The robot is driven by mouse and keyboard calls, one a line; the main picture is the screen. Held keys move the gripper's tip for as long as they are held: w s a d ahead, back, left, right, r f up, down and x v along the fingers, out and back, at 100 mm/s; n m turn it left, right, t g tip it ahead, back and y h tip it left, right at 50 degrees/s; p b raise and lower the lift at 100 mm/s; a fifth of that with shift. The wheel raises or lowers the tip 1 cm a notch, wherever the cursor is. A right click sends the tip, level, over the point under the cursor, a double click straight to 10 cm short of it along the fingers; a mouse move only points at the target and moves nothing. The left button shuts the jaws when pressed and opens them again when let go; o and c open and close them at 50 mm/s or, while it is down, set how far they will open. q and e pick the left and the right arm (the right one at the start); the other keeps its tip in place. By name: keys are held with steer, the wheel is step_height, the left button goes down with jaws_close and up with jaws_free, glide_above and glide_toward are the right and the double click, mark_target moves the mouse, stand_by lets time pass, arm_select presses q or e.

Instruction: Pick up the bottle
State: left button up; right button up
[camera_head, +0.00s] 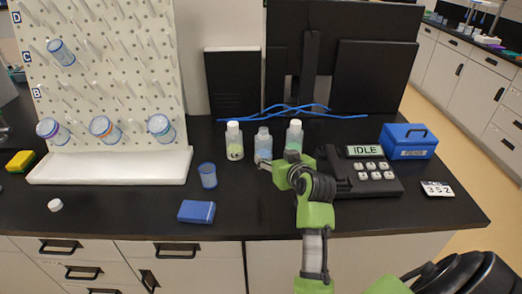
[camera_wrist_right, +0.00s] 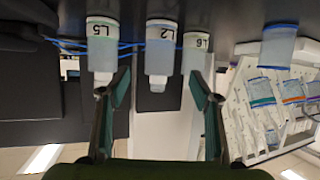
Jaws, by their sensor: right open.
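Three small bottles with white caps stand in a row on the dark bench: a left bottle (camera_head: 234,142), a middle bottle (camera_head: 263,145) and a right bottle (camera_head: 295,133). The wrist view is upside down and shows labels on the L5 bottle (camera_wrist_right: 102,40), the L2 bottle (camera_wrist_right: 161,40) and the L6 bottle (camera_wrist_right: 198,45). My right gripper (camera_head: 279,163) is open just in front of the bottles. In the wrist view its two fingers (camera_wrist_right: 159,92) lie either side of L2, with nothing held. My left gripper is out of view.
A keypad device (camera_head: 372,178) reading IDLE stands right of my gripper, with a blue box (camera_head: 408,141) beyond it. A blue cup (camera_head: 207,175) and a blue block (camera_head: 196,211) lie left. A white pegboard (camera_head: 110,165) holds several cups. Blue cables (camera_head: 340,116) run behind.

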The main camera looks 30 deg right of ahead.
mark_target(266, 149)
steer(key=x, duration=0.3)
steer(key=shift+w, duration=0.3)
steer(key=shift+p+x, duration=0.3)
steer(key=shift+x, duration=0.9)
steer(key=shift+w+d+f, duration=0.15)
steer(key=shift+w+f, duration=0.05)
steer(key=shift+w, duration=0.2)
steer(key=shift+w+f, duration=0.15)
steer(key=shift+w, duration=0.15)
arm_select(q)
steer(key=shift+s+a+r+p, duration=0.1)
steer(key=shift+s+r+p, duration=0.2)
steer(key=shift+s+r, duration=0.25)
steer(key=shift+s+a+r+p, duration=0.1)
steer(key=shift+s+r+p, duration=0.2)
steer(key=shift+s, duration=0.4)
arm_select(e)
steer(key=shift+x, duration=2.2)
steer(key=shift+s+d+f, duration=0.1)
steer(key=shift+f, duration=0.05)
steer(key=c, duration=1.2)
